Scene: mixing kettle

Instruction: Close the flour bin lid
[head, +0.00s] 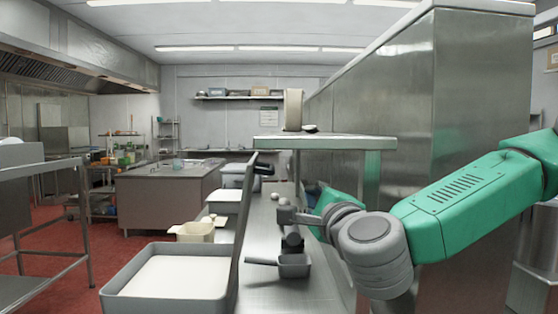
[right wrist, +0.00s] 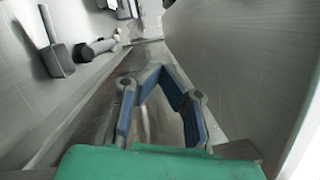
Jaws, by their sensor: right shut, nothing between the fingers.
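The flour bin (head: 122,290) is a grey open-topped bin at the lower left of the head view, filled with white flour. A thin panel (head: 243,222) stands upright along its right side, seen nearly edge-on; it looks like the raised lid. My right gripper (head: 314,190) is right of this panel, over the steel counter, mostly hidden behind my own wrist. In the right wrist view its blue-padded fingers (right wrist: 155,74) are shut with nothing between them. The bin and lid cannot be made out clearly there. My left gripper is not in view.
A grey scoop (head: 294,266) lies on the counter (head: 285,297) near the panel; it also shows in the right wrist view (right wrist: 58,61). A raised steel shelf (head: 325,143) and tall steel wall (head: 480,110) bound the right side. Smaller bins (head: 198,232) stand farther back.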

